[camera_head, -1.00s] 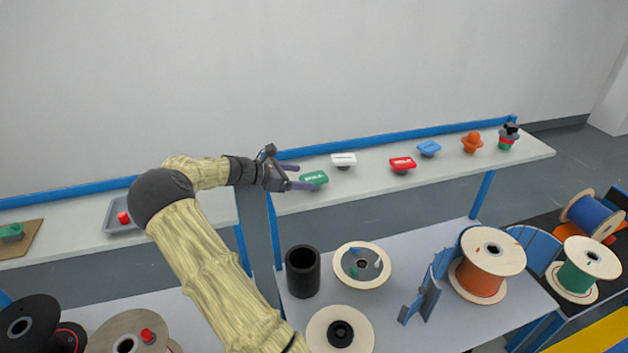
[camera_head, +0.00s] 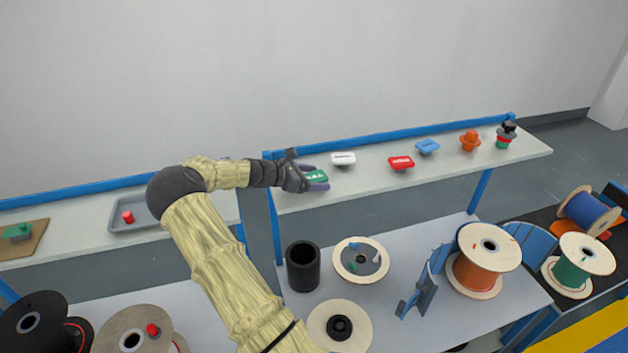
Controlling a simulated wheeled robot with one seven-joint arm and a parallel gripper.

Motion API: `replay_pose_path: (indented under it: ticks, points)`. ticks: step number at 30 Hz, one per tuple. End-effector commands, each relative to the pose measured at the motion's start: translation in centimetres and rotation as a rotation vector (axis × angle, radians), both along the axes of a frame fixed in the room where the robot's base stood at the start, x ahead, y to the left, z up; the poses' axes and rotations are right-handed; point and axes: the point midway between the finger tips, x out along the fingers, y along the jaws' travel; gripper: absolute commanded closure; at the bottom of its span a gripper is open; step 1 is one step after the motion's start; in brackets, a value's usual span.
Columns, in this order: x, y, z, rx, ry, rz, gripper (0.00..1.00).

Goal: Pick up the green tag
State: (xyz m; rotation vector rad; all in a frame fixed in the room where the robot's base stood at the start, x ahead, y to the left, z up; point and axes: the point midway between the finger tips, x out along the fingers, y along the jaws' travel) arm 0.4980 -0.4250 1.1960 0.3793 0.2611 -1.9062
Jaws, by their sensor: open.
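The green tag (camera_head: 316,177) lies at the left end of the right upper shelf, with white marks on its top. My gripper (camera_head: 315,177) is open, reaching in from the left. Its two dark purple fingers lie on either side of the tag, one behind and one in front. The tag's left end is hidden by my gripper. I cannot tell whether the fingers touch it.
A white tag (camera_head: 343,159) stands close behind, a red tag (camera_head: 401,163) and a blue tag (camera_head: 427,147) to the right. A blue rail (camera_head: 390,136) edges the shelf's back. A black cylinder (camera_head: 303,266) and several spools stand below.

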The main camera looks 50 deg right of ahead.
Motion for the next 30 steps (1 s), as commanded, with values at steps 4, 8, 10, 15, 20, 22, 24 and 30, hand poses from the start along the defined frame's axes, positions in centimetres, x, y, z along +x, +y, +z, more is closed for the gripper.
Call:
replay_pose_path:
  ticks: [4,8,10,15,20,22,24,30]
  points:
    - [0.0,0.0,0.0,0.0,0.0,0.0,0.24]
    - [0.0,0.0,0.0,0.0,0.0,0.0,0.47]
    - [0.0,0.0,0.0,0.0,0.0,0.0,0.61]
    - [0.0,0.0,0.0,0.0,0.0,0.0,0.72]
    - [0.0,0.0,0.1,0.0,0.0,0.0,0.72]
    - [0.0,0.0,0.3,0.0,-0.001,0.001,0.72]
    - [0.1,0.0,0.7,0.0,-0.002,0.001,0.72]
    - [0.1,0.0,3.4,-0.001,-0.006,0.001,0.72]
